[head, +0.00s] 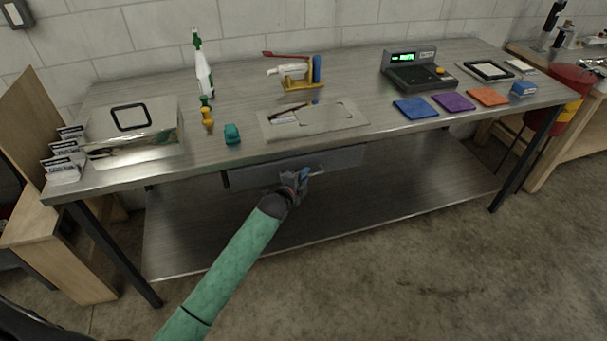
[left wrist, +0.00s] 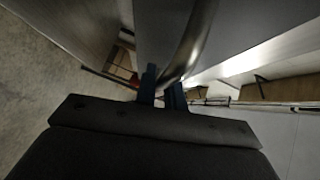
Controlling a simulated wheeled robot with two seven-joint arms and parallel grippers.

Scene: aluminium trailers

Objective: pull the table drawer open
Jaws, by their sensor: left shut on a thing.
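The table drawer (head: 240,178) is a grey metal box under the front edge of the long steel table (head: 400,140). Its front shows below the tabletop, and I cannot tell whether it stands slightly out. My left gripper (head: 302,176) is at the middle of the drawer front, shut on the drawer handle (head: 317,173). In the left wrist view the left gripper (left wrist: 164,92) has its two dark fingers on either side of the curved metal handle (left wrist: 192,42). My right gripper is in neither view.
On the tabletop are a spray bottle (head: 203,75), a teal item (head: 232,134), a grey tray (head: 345,116), a scale (head: 418,75) and coloured cloths (head: 453,102). A lower shelf (head: 420,175) lies beneath the drawer. The floor in front (head: 430,270) is clear.

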